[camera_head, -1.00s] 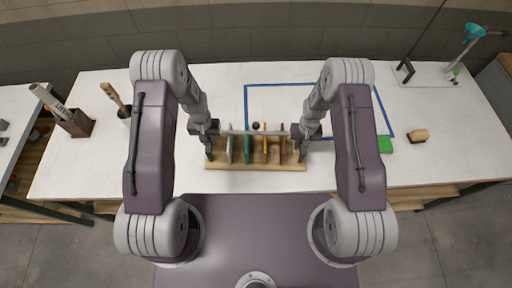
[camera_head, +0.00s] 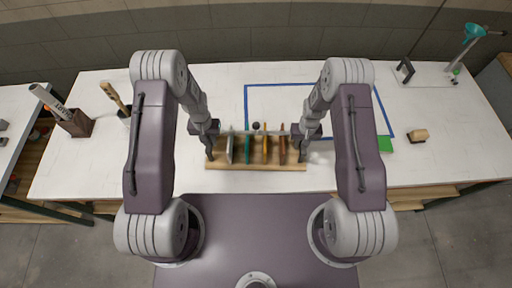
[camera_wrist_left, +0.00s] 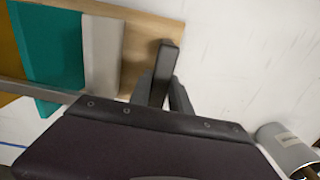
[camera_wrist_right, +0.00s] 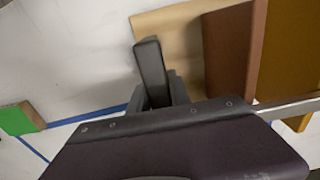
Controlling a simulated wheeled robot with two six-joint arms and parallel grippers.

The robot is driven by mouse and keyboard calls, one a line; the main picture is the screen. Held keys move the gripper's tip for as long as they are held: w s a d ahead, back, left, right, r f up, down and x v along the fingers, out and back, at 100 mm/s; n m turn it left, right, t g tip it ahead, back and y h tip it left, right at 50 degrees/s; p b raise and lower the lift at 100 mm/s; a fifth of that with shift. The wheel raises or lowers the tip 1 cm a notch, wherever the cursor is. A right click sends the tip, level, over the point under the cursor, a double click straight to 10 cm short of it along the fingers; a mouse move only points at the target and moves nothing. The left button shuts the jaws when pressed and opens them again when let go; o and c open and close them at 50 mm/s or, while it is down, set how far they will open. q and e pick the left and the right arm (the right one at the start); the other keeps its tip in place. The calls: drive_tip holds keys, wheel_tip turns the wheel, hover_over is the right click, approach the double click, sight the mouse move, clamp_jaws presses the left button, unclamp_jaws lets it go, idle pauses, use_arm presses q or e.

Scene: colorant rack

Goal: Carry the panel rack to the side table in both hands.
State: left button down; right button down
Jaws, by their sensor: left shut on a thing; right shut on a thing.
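The panel rack (camera_head: 256,167) has a wooden base, a thin grey rail and several upright coloured panels. It is at the near edge of the white main table, between my grippers; I cannot tell if it touches the tabletop. My left gripper (camera_head: 210,152) is shut at its left end, and my right gripper (camera_head: 301,152) is shut at its right end. The left wrist view shows the pale panel (camera_wrist_left: 102,50) and teal panel (camera_wrist_left: 55,48) close by. The right wrist view shows the brown panel (camera_wrist_right: 232,50). The wrists hide the grip points. A separate white-topped table (camera_head: 20,112) stands at the left.
On the main table (camera_head: 90,165), a wooden holder (camera_head: 76,126) and a dark cup with a brush (camera_head: 113,94) stand left of my left arm. A blue-taped rectangle (camera_head: 262,86) lies behind the rack. A green block (camera_head: 385,145) and a tan block (camera_head: 418,135) are at the right.

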use_arm(q)
drive_tip(key=shift+r, duration=0.15)
use_arm(e)
drive_tip(key=shift+r, duration=0.1)
idle(0.3)
